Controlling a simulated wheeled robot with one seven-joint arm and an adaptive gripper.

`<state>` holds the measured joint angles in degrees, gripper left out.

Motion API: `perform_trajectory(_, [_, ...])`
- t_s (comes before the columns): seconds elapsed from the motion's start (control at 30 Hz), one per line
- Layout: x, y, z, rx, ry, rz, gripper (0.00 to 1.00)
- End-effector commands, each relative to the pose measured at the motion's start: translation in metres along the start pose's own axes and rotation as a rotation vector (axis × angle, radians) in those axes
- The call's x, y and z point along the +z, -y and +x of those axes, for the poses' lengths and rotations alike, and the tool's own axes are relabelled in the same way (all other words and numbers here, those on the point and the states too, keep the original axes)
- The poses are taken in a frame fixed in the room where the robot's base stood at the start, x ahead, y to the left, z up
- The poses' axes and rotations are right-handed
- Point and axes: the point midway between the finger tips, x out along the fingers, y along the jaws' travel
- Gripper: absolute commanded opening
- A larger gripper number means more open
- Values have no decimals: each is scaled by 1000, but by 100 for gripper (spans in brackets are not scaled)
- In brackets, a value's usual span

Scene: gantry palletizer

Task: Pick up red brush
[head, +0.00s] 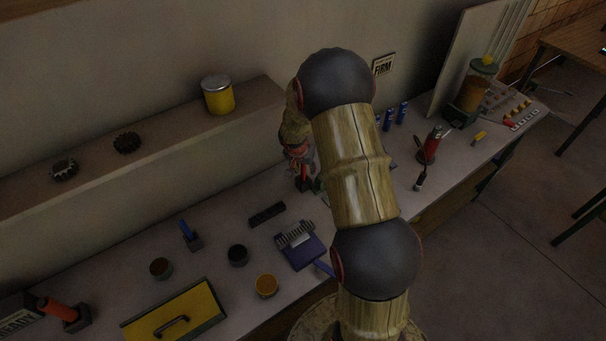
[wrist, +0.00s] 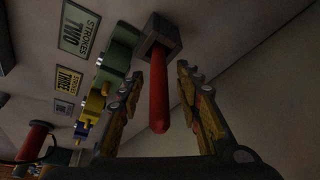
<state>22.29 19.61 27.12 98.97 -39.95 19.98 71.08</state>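The red brush (head: 303,184) stands on the bench by the shelf wall, its red handle up from a dark block. In the wrist view the red handle (wrist: 158,95) points toward the camera and the grey block (wrist: 160,42) lies beyond the fingertips. My gripper (head: 299,160) is over the brush, partly hidden by my arm in the head view. In the wrist view my gripper (wrist: 160,72) is open, with one finger on each side of the handle. Gaps show between the fingers and the handle.
A raised shelf (head: 150,142) runs behind the bench. A blue-handled brush (head: 190,236), a dark bar (head: 267,214), a purple tray (head: 300,254) and a yellow-lidded box (head: 175,313) stand to the left. A green object (wrist: 115,62) is close beside the left finger.

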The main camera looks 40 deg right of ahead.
Motion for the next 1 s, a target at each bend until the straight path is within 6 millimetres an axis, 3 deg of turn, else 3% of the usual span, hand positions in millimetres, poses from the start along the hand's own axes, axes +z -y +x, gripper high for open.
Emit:
perform_trajectory(0.2, [0,0,1,0,0,0,34])
perform_trajectory(0.8, [0,0,0,0,0,0,1])
perform_trajectory(1.0, [0,0,0,0,0,0,0])
